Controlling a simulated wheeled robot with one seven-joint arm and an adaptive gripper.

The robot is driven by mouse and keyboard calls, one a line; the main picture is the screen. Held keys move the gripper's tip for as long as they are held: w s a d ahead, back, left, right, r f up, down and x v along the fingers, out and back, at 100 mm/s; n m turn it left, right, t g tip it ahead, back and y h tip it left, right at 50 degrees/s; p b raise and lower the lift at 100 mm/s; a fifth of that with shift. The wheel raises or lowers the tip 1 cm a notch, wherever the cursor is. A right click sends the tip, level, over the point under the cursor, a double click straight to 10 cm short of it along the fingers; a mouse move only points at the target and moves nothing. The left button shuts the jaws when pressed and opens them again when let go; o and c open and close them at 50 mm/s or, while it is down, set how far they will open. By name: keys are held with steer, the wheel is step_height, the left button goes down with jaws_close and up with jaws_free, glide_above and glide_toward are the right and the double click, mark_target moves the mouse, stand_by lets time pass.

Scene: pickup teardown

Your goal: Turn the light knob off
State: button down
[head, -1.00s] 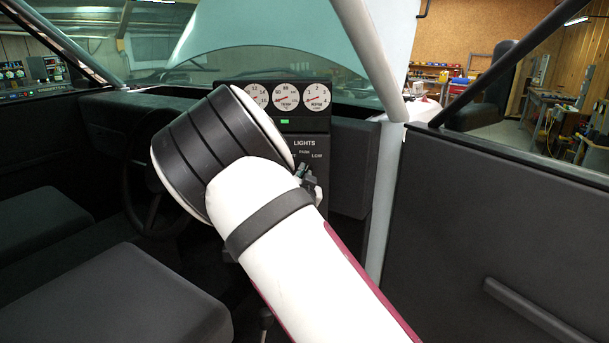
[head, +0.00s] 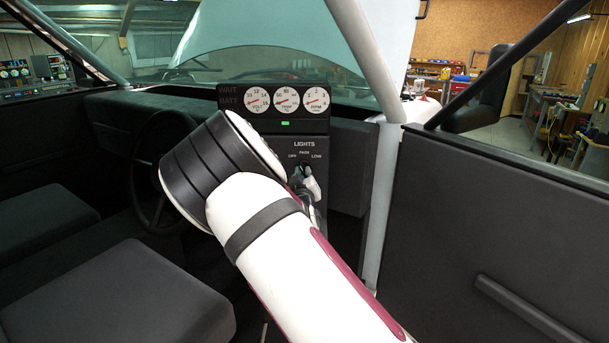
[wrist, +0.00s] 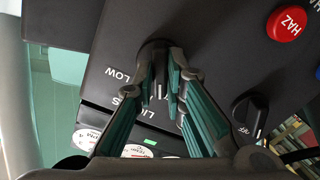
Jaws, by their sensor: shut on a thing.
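The light knob (wrist: 159,82) is black and sits on the dark panel under the label LIGHTS, with OFF, PARK and LOW marked around it. In the wrist view, my gripper (wrist: 163,72) has its two green-padded fingers closed around the knob from both sides. In the head view, my gripper (head: 304,178) is at the panel just below the PARK label, and it hides most of the knob. I cannot tell which label the knob points at. A small green lamp (head: 285,123) is lit above the label LIGHTS.
Three round gauges (head: 286,99) top the panel. In the wrist view, a red HAZ button (wrist: 287,24) and a second black knob (wrist: 248,115) sit to the right of my fingers. A pillar (head: 375,70) and door panel (head: 490,220) stand to the right; seats (head: 120,300) lie left.

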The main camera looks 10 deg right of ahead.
steer(key=shift+n, duration=1.1)
steer(key=c, duration=1.6)
jaws_free()
steer(key=shift+c, duration=0.2)
steer(key=v, duration=1.2)
